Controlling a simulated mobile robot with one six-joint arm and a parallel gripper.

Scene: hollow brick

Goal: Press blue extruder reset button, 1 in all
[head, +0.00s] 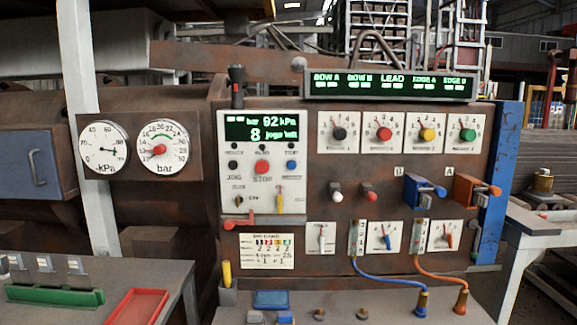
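A white control panel (258,205) stands upright in the middle of the head view. A small round blue button (292,165) sits on it, right of the larger red STOP button (262,167) and below the green-lit display (262,129). The small lettering around the blue button is too blurred to read surely, so I cannot tell if it names the extruder reset. A black JOG button (234,166) sits left of STOP. The display reads about 92 kPa and 8 jogs left. My gripper is not in view.
A red lever (238,224) sticks out below the panel. A yellow-handled switch (279,200) is on its lower right. Coloured knobs, a blue valve block (424,190) and an orange one (474,190) project at right. Blue and orange cables (385,279) hang over the lower ledge.

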